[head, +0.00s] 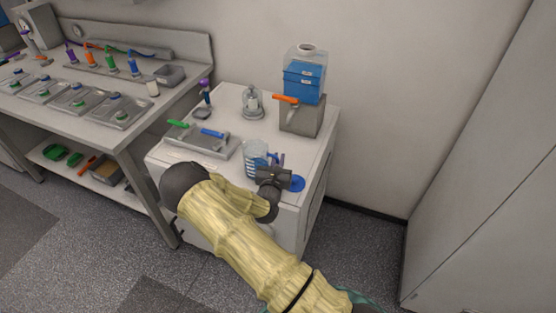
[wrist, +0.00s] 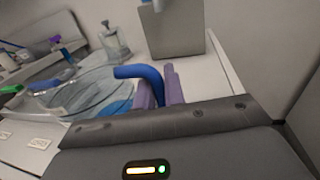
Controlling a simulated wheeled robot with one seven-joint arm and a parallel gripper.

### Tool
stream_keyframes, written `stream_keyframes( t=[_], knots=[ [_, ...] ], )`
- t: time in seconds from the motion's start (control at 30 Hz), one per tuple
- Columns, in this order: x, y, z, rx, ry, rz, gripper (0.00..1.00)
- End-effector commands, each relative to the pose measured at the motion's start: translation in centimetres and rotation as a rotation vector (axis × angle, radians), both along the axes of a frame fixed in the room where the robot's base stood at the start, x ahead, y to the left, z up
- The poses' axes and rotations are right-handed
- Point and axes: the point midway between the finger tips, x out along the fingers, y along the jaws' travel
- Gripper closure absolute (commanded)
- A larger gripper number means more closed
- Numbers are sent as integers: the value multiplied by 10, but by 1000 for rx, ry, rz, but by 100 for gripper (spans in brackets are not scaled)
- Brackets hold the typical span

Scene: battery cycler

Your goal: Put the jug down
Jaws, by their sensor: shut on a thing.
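The jug (head: 256,158) is a clear round vessel with blue markings, near the front of the white cabinet top. In the wrist view the jug (wrist: 75,95) shows its wide open rim at left, and its curved blue handle (wrist: 138,72) reaches between the two purple fingers. My gripper (head: 277,161) is just right of the jug; in the wrist view my gripper (wrist: 160,86) is shut on the handle. The jug looks roughly upright. I cannot tell whether its base touches the top. A blue disc (head: 298,184) lies at the front right corner, right of my gripper.
A grey block dispenser (head: 301,118) with a blue-filled tank (head: 304,75) stands behind. A glass bottle (head: 252,103) and a grey tray (head: 202,139) with green and blue tools share the top. A workbench (head: 130,125) adjoins at left; a wall cabinet (head: 480,180) stands right.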

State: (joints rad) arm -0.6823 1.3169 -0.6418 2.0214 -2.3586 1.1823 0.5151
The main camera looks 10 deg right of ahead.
Motion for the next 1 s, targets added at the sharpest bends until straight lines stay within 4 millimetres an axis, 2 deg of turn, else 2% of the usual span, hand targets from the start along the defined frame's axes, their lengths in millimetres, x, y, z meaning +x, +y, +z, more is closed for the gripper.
stream_keyframes(
  t=[0.3,0.33,0.43,0.8,1.0],
  knots=[
    [0,0,-2,1,-3,0,100],
    [0,0,-3,1,0,0,85],
    [0,0,-2,1,0,0,67],
    [0,0,2,0,-1,-1,67],
    [-22,11,0,0,1,0,67]
  ],
)
